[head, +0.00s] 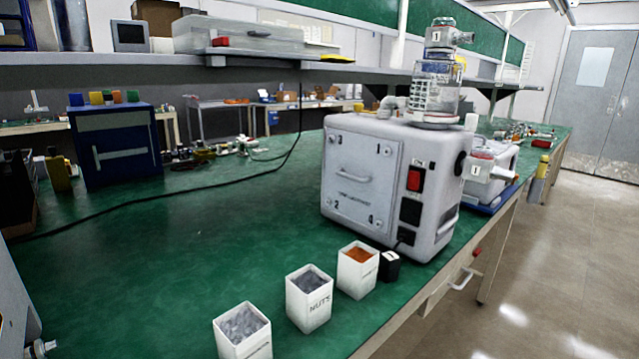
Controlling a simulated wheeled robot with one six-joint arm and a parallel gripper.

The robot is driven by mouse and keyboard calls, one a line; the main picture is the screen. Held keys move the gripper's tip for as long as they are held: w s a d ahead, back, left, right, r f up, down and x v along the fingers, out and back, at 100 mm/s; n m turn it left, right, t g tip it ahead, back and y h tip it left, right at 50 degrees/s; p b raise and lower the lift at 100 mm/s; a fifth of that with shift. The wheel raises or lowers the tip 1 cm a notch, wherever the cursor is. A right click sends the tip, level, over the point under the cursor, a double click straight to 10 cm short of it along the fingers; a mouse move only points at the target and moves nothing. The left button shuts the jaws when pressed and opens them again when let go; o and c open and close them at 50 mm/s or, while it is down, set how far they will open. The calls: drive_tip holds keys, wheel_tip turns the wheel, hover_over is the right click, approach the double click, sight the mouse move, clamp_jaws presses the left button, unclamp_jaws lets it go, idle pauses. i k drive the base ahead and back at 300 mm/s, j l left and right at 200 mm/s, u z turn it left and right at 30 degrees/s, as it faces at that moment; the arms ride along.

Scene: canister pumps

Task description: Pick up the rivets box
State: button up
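Three small open white boxes stand in a slanting row near the front edge of the green bench. The middle box (309,312) is lettered "NUTS" and holds grey pieces. The right box (358,281) holds orange-brown pieces, and the left box (244,345) holds light grey pieces, its lower part cut by the frame edge. The lettering on these two is too small or cut off to read, so I cannot tell which one is the rivets box. My gripper is not in view.
A large grey pump unit (365,180) stands just behind the right box, with a small black block (390,266) between them. A black cable crosses the green bench (190,235). A blue cabinet (115,147) stands back left.

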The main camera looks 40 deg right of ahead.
sight(358, 262)
drive_tip(key=z, duration=1.15)
drive_tip(key=i+j+u, duration=0.1)
drive_tip(key=u, duration=1.2)
drive_tip(key=z, duration=1.35)
drive_tip(key=l+u, duration=0.15)
drive_tip(key=l, duration=0.15)
drive_tip(key=k, duration=0.05)
